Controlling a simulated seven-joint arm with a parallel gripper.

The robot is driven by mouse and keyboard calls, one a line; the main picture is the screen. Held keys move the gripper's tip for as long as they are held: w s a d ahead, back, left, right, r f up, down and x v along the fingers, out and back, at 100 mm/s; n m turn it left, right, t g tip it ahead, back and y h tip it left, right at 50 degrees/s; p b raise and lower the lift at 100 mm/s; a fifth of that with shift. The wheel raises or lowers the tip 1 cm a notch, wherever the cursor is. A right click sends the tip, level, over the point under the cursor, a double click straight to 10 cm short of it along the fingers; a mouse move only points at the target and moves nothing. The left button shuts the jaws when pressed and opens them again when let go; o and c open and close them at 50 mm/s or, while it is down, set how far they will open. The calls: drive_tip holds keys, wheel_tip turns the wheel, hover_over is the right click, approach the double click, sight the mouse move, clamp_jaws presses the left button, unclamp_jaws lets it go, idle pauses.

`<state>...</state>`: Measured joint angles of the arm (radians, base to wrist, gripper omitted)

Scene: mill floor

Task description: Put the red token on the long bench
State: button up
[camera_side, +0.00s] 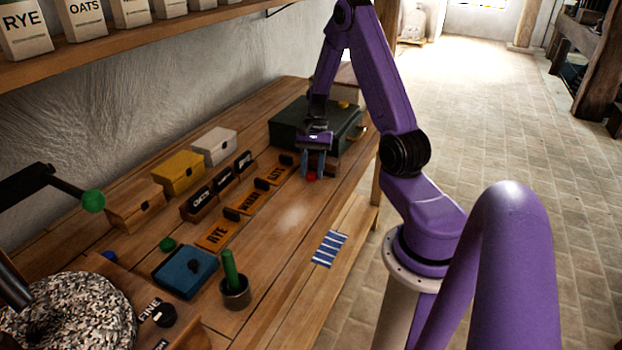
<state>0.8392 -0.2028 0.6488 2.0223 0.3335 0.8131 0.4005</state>
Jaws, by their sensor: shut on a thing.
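The red token (311,177) is small and shows at the tips of my gripper (313,172), near the front edge of the bench's far half. My gripper points down and is shut on the red token; its fingers hide part of it. I cannot tell whether the token touches the wood or hangs just above it. The long bench (292,218) is a brown wooden top running along the wall, and the token is over it.
A dark green case (290,122) stands just behind my gripper, with a yellow piece (343,104) on it. Label blocks and small boxes line the wall side. A blue box (184,272) and a cup with a green rod (235,292) stand nearer. Bare wood lies between.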

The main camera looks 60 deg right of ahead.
sight(312, 171)
drive_tip(key=shift+w+d+f, duration=0.2)
drive_tip(key=shift+w+f, duration=0.1)
drive_tip(key=shift+f, duration=1.7)
drive_tip(key=shift+f, duration=0.1)
drive_tip(key=o, duration=1.1)
